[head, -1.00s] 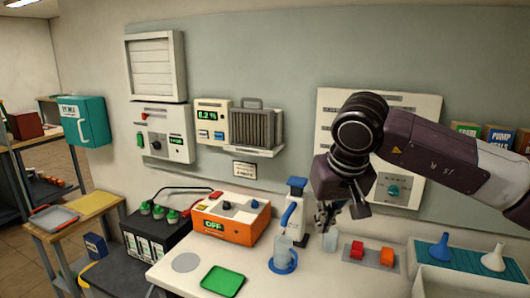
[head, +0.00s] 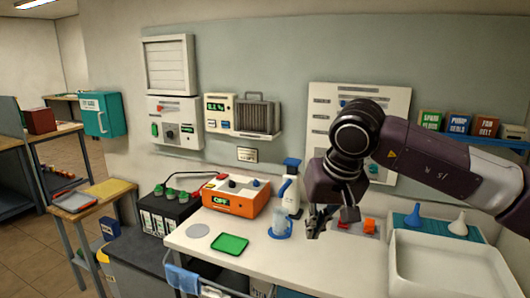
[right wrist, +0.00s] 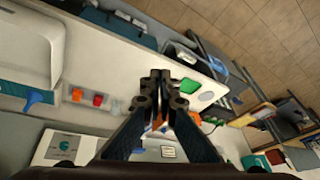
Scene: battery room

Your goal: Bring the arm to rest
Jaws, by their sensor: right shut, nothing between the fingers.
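My right arm comes in from the right in the head view and hangs over the right part of the white workbench (head: 262,262). My right gripper (head: 318,221) points down, shut and empty, in front of the wall and beside the spray bottle (head: 290,190). In the right wrist view, the fingers of my right gripper (right wrist: 160,88) are together with nothing between them. The gripper partly hides the area by the red and orange blocks (head: 369,226). My left gripper is not in view.
A large white basin (head: 445,280) and blue and white funnels stand at the right. A black battery (head: 168,216) is at the left.

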